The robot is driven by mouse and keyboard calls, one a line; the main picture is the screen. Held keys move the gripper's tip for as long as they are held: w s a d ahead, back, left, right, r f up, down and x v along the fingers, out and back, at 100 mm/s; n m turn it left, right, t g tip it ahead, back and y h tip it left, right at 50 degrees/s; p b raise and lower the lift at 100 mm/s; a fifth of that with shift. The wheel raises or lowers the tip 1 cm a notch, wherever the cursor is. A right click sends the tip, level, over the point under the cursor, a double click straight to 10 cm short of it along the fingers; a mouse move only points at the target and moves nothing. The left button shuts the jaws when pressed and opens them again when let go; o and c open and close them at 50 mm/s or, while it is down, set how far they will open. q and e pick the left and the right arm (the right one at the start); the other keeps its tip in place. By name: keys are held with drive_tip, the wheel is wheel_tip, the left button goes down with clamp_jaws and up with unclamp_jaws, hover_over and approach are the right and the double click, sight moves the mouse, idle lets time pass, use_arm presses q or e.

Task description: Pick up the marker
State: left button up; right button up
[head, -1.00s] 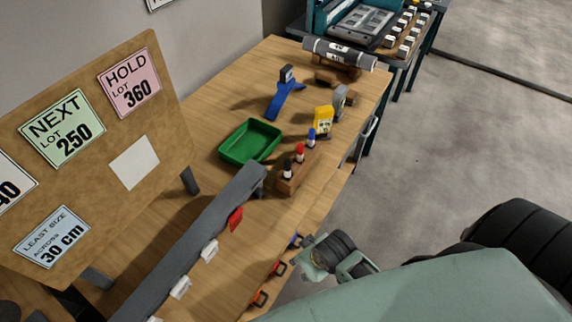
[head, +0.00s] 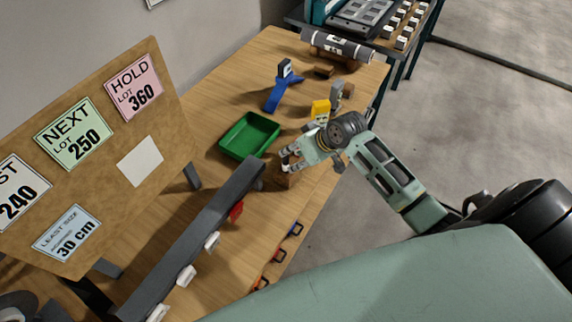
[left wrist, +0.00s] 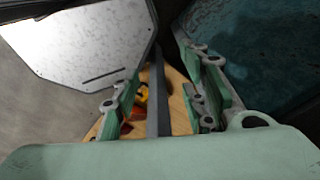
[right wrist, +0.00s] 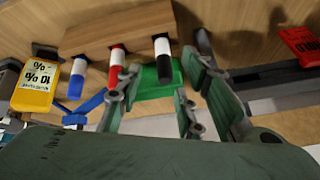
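A wooden block (right wrist: 120,25) holds three upright markers with white bodies, one with a black end (right wrist: 162,48), one red (right wrist: 117,58) and one blue (right wrist: 76,78). My right gripper (right wrist: 163,82) is open, and the black-ended marker shows in the gap between its fingers; I cannot tell whether they touch it. In the head view the right gripper (head: 289,158) is at the block, mostly hiding the markers. My left gripper (left wrist: 162,85) is open and empty in the left wrist view, away from the markers.
A green tray (head: 233,150) lies left of the right gripper. A long grey rail (head: 195,240) with white and red tags runs along the table. A yellow tag holder (head: 320,109), a blue stand (head: 274,100) and a grey roll (head: 337,46) stand farther back.

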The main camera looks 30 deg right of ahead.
sight(286, 161)
drive_tip(key=shift+p+x, duration=0.65)
drive_tip(key=shift+x, duration=2.85)
drive_tip(key=shift+a, duration=0.1)
drive_tip(key=shift+c, duration=0.7)
clamp_jaws()
